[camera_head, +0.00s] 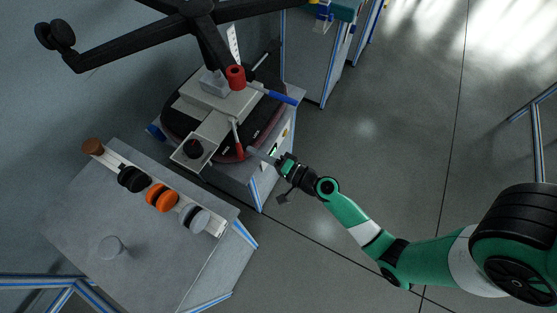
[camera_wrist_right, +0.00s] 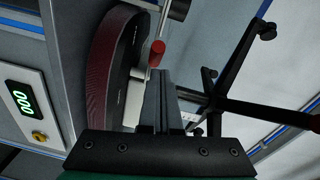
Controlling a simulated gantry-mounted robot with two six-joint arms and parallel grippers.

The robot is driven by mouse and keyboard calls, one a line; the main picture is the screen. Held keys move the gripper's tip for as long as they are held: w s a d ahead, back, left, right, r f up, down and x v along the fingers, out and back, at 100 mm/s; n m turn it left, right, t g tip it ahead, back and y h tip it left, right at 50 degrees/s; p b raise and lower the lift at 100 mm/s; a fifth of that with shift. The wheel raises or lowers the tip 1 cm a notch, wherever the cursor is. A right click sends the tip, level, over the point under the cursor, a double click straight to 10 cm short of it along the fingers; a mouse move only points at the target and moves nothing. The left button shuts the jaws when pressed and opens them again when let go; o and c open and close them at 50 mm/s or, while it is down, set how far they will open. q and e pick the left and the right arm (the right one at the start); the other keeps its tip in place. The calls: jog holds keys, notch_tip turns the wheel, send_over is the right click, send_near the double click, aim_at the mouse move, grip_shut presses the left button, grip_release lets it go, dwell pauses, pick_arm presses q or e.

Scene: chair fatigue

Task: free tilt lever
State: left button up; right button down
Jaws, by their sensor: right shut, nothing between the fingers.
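An upturned chair seat (camera_head: 170,128) lies on a stand, with a light grey mechanism (camera_head: 218,98) on top. One lever with a red grip (camera_head: 239,150) sticks out of the mechanism toward the front. A lever with a blue grip (camera_head: 279,94) sticks out to the right. The frames do not tell which of them is the tilt lever. My right gripper (camera_head: 251,152) is shut and empty, its fingertips close beside the red grip. In the right wrist view the red grip (camera_wrist_right: 157,48) is just beyond the fingertips (camera_wrist_right: 160,72); contact cannot be told. My left gripper is out of view.
A grey table (camera_head: 80,215) at lower left holds a rack with brown, black, orange and grey round pieces. The black chair base (camera_head: 140,40) juts out above the mechanism. The stand carries a display panel (camera_wrist_right: 24,102). Open floor (camera_head: 390,130) lies to the right.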

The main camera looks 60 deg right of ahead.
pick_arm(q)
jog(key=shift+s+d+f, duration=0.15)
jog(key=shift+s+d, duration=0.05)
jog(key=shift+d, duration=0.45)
pick_arm(e)
jog(key=s+a, duration=0.2)
jog(key=s, duration=0.8)
jog(key=shift+s+a+r, duration=0.3)
jog(key=shift+a+r, duration=0.05)
jog(key=shift+a, duration=0.05)
